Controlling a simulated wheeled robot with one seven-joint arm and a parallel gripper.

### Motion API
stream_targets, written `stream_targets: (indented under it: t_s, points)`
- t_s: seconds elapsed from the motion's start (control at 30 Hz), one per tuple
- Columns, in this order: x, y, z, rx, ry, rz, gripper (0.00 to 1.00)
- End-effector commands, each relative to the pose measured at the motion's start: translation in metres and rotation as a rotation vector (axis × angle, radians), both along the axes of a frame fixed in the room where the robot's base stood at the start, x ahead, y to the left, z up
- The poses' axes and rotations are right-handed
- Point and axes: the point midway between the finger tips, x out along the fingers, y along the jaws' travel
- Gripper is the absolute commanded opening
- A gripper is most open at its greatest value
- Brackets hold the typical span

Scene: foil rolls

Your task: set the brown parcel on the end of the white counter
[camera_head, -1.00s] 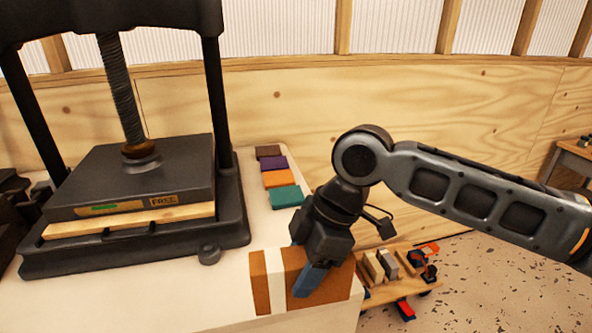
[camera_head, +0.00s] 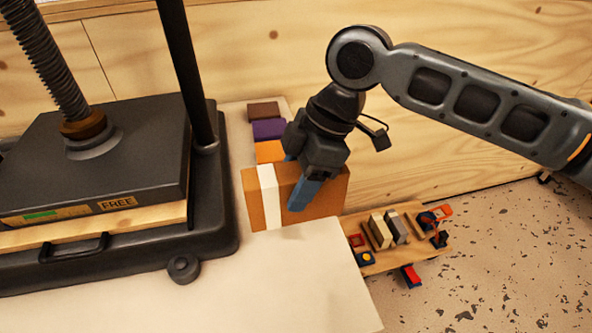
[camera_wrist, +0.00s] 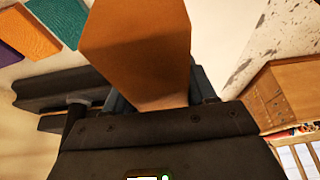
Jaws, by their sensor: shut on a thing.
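The brown parcel (camera_head: 325,204) is a box with a white band around it. My gripper (camera_head: 305,192) is shut on it from above, with a blue-grey finger across its near face. The parcel is at the right end of the white counter (camera_head: 270,275), its right part close to the counter's edge. I cannot tell whether its underside touches the counter. In the wrist view the parcel (camera_wrist: 137,45) fills the upper middle, between the fingers, and hides what lies behind it.
A black press (camera_head: 110,165) marked FREE stands on the counter at left. Folded brown, purple (camera_head: 268,129) and orange pieces lie behind the parcel. A low wooden bench (camera_head: 395,240) with tools stands beyond the counter's right edge. The counter's front is clear.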

Motion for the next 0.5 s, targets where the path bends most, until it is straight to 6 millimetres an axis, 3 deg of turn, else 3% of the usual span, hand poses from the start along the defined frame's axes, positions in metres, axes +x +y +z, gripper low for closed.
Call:
stream_targets:
  t_s: [0.5]
  points:
    - [0.0, -0.001, -0.048, -0.001, -0.001, -0.001, 0.0]
